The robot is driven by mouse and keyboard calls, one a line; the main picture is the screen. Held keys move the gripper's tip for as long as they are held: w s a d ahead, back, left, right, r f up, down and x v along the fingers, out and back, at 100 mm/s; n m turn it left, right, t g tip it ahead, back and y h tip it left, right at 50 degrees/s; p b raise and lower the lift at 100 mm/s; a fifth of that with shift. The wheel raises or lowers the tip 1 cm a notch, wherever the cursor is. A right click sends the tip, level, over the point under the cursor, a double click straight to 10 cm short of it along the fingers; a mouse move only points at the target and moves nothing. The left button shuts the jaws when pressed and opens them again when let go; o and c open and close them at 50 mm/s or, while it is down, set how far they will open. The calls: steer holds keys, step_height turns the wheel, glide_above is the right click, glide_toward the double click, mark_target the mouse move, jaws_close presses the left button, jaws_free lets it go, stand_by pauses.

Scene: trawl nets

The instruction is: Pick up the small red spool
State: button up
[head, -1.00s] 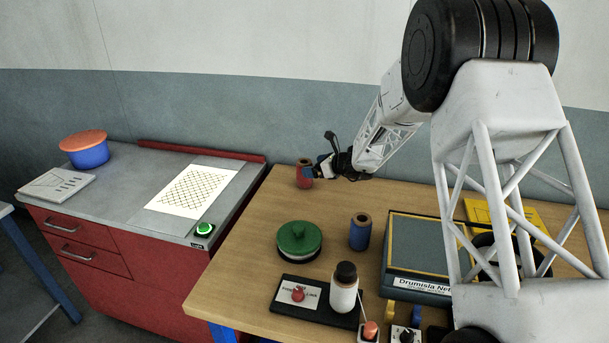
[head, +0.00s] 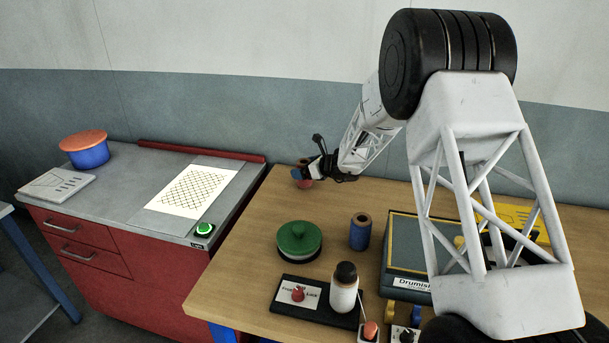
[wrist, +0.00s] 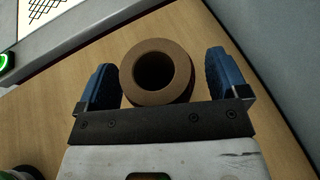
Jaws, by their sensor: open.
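The small red spool (head: 305,183) stands near the back left corner of the wooden table, mostly hidden by my gripper in the head view. In the wrist view the brown round top of the spool (wrist: 158,72), with its dark hole, faces the camera. My gripper (head: 297,173) is open. In the wrist view its two blue fingers (wrist: 160,82) are on either side of the spool, with a small gap at the right and a narrower one at the left.
A blue spool (head: 360,231), a green-lidded round container (head: 299,240) and a white bottle (head: 344,288) stand nearer the front of the table (head: 245,266). A grey case (head: 405,262) is at the right. The red cabinet (head: 135,280) adjoins at the left.

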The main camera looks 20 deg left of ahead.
steer(key=shift+c, duration=0.2)
steer(key=c, duration=1)
steer(key=shift+r, duration=0.1)
steer(key=shift+r, duration=0.75)
steer(key=s+d+r, duration=0.1)
steer(key=s+d, duration=0.2)
steer(key=s, duration=0.4)
steer(key=s+d+r, duration=0.2)
steer(key=s+d, duration=0.2)
steer(key=s, duration=0.3)
steer(key=shift+s+r, duration=0.15)
steer(key=shift+s, duration=0.05)
